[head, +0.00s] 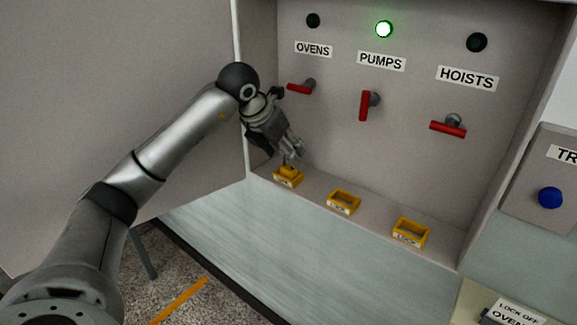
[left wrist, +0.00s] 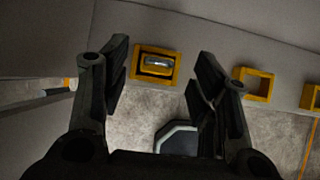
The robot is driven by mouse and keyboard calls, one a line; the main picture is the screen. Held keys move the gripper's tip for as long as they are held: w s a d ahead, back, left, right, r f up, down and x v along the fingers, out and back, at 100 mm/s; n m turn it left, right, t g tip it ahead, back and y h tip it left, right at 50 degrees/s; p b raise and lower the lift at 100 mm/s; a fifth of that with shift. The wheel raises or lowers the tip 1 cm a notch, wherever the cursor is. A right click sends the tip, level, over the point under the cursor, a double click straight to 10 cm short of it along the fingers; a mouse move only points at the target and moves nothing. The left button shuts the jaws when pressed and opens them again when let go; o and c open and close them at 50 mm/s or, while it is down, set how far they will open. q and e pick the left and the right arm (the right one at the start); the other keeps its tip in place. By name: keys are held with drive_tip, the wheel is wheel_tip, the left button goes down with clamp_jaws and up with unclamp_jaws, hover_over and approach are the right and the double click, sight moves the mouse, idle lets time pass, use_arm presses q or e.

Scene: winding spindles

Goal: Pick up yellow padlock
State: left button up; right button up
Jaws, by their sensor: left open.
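The yellow padlock (head: 289,171) sits in the leftmost yellow holder (head: 290,183) on the cabinet's bottom ledge. In the left wrist view the padlock (left wrist: 157,66) shows a grey metal shackle inside the holder's yellow frame (left wrist: 140,76). My left gripper (head: 291,158) is open and points down just above the padlock, partly covering it in the head view. In the left wrist view its two fingers (left wrist: 162,70) stand apart to the left and right of the holder, with nothing held between them. My right gripper is not in view.
Two more yellow holders, a middle one (head: 343,202) and a right one (head: 411,232), look empty on the ledge. Red levers for ovens (head: 299,89), pumps (head: 365,106) and hoists (head: 448,129) stick out from the back panel. An open cabinet door (head: 110,90) stands at left.

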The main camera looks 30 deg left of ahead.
sight(288, 167)
use_arm(q)
drive_tip(key=shift+x, duration=0.95)
drive_tip(key=shift+w+f, duration=0.2)
drive_tip(key=shift+f, duration=0.05)
drive_tip(key=c, duration=1.1)
clamp_jaws()
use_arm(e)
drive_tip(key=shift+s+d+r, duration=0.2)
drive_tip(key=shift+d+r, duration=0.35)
